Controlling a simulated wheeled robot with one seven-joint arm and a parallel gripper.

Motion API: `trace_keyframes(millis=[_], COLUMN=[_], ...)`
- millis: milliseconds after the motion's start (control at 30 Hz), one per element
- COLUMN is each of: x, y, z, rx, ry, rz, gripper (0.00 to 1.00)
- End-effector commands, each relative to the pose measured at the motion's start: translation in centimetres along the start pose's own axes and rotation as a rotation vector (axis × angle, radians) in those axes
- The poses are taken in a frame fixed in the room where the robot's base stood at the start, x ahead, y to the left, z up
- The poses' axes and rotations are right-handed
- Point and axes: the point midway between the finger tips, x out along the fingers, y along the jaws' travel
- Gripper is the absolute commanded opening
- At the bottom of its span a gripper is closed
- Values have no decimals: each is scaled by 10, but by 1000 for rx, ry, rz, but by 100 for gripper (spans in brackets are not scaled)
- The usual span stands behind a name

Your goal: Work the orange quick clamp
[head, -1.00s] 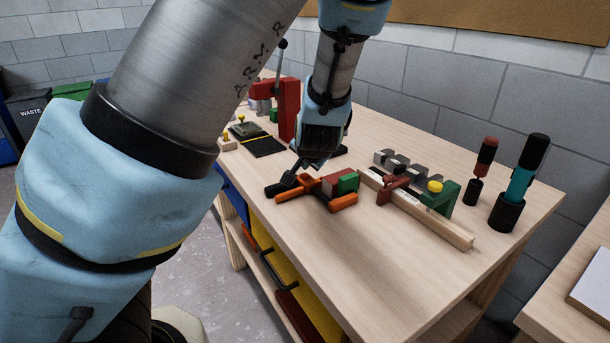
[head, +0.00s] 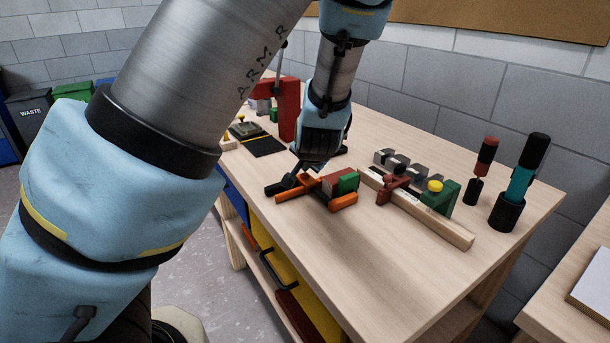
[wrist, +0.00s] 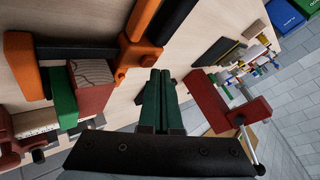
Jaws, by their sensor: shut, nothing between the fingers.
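The orange quick clamp (head: 313,185) lies on the bench near its front edge, with orange parts and a dark bar. In the wrist view its orange body (wrist: 138,48) is at the top and its orange end jaw (wrist: 21,65) at the left. A green block (wrist: 62,96), a wood-topped red block (wrist: 94,88) and other pieces lie by its bar. My gripper (wrist: 158,78) is shut and empty, its dark green fingers together beside the clamp, apart from it in the wrist view. In the head view my gripper (head: 318,163) is just behind the clamp; its tips are partly hidden.
A pale batten (head: 425,218) with a dark red clamp (head: 398,188) and green block lies to the right. Grey metal pieces lie behind it. A red upright tool (head: 288,108) stands at the back left. Two upright handled tools stand at the right. The front right of the bench is clear.

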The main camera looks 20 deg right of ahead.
Motion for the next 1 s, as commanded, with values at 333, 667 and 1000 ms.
trace_keyframes(millis=[333, 667, 1000], x=[1, 3, 6], y=[1, 2, 4], z=[1, 3, 5], rx=[-1, -1, 0], ry=[-1, -1, -2], rz=[0, 0, 0], gripper=[0, 0, 0])
